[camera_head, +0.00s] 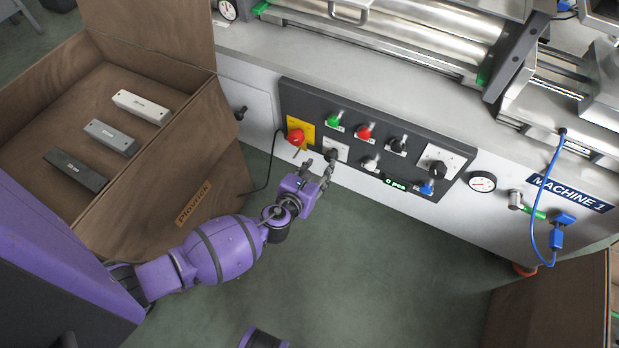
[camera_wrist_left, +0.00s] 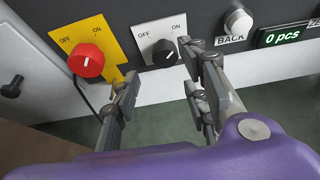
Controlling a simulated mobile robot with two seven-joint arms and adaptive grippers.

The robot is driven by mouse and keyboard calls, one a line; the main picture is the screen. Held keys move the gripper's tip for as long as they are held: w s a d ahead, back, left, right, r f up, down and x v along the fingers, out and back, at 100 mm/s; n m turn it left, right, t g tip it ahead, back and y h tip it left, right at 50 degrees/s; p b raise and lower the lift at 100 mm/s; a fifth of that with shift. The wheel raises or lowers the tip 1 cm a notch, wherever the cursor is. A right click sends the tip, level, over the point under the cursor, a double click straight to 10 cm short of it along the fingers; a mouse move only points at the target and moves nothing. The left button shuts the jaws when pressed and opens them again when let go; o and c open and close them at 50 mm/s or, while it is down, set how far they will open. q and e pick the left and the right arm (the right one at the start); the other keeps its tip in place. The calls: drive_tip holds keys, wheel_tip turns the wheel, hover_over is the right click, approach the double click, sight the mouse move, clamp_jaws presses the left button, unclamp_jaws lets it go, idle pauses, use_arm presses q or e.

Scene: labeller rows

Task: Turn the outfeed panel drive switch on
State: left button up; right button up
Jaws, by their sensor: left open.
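The dark control panel (camera_head: 372,143) is set in the front of the machine. A black rotary switch (camera_wrist_left: 165,53) sits on a white plate marked OFF and ON; it also shows in the head view (camera_head: 332,155). A red rotary switch (camera_wrist_left: 86,60) on a yellow plate, also marked OFF and ON, is to its left. My left gripper (camera_head: 317,166) is open and empty just in front of and below the black switch. In the left wrist view its fingers (camera_wrist_left: 160,78) stand apart, with the knob beyond them.
The panel also carries a green button (camera_head: 334,120), a red button (camera_head: 364,132), a blue button (camera_head: 427,188) and a larger black selector (camera_head: 437,169). A brown box (camera_head: 128,181) with several bars stands at the left. The floor below the panel is clear.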

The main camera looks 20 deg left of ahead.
use_arm(q)
drive_tip(key=v, duration=0.6)
idle(0.4)
